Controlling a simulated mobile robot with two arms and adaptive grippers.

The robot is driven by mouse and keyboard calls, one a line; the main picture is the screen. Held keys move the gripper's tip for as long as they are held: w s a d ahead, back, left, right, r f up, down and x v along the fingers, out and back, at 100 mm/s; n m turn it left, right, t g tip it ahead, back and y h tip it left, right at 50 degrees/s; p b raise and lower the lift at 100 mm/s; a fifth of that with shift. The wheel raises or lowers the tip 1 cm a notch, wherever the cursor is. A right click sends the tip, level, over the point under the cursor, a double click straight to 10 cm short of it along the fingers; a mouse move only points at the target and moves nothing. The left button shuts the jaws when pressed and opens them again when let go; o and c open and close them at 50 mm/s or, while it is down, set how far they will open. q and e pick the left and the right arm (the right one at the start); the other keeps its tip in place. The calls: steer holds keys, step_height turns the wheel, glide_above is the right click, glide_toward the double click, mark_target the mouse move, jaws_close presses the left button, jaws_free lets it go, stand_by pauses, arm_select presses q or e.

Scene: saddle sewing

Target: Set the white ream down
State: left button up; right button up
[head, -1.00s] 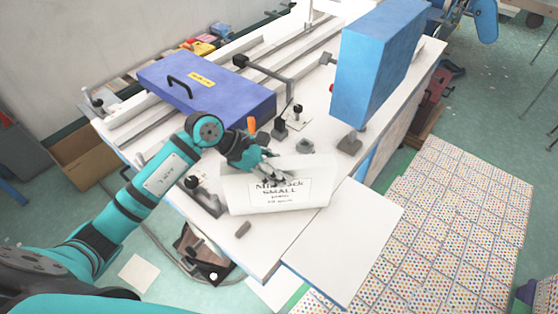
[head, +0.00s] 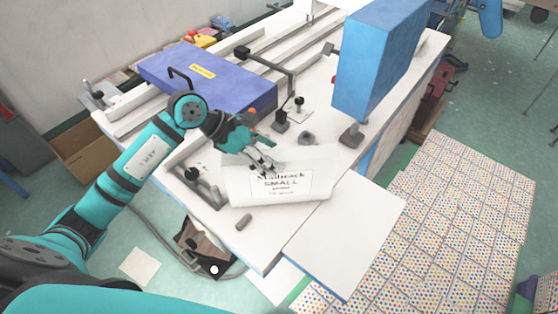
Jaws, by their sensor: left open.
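The white ream (head: 309,188) with dark print on its front, including the word "SMALL", rests on the white machine table (head: 352,228) near its front edge. My left gripper (head: 265,163) is open just above and behind the ream's upper left part. I cannot tell whether a finger still touches it. My right gripper is not in view.
A purple-blue box with a black handle (head: 212,82) lies behind my left gripper. A tall blue box (head: 378,60) stands at the right. Small grey clamps and a black knob (head: 299,101) stand behind the ream. The table's front right part is clear.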

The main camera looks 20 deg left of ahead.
arm_select(q)
steer(key=b+v, duration=0.2)
steer(key=v, duration=0.5)
steer(key=shift+a+r, duration=0.15)
steer(key=shift+a, duration=0.1)
steer(key=shift+s+a+r, duration=0.15)
steer(key=shift+s+r, duration=0.05)
steer(key=shift+r, duration=0.1)
